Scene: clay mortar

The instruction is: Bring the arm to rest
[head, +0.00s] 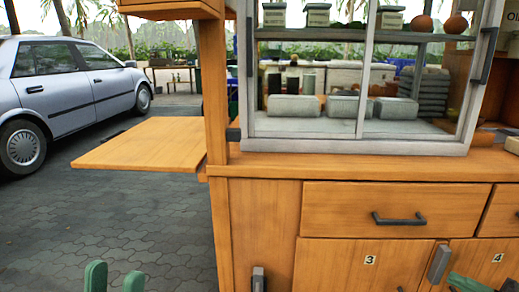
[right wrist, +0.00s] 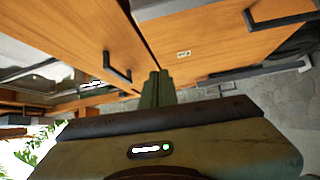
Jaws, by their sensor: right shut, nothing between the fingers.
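My left gripper (head: 114,279) shows at the bottom left of the head view, with its two green fingertips apart. It is over the paved ground, and nothing shows between its fingers. My right gripper (head: 470,284) is only partly in the head view, at the bottom right corner, in front of the lower cabinet doors. In the right wrist view its green fingers (right wrist: 157,88) are together and hold nothing. Most of both arms is out of view.
A wooden food cart fills the right, with a drawer (head: 395,207), handled cabinet doors (head: 345,270) and a glass display case (head: 340,147). A wooden side shelf (head: 140,146) juts out left. Paving (head: 90,215) is open at left; a car (head: 65,85) stands beyond.

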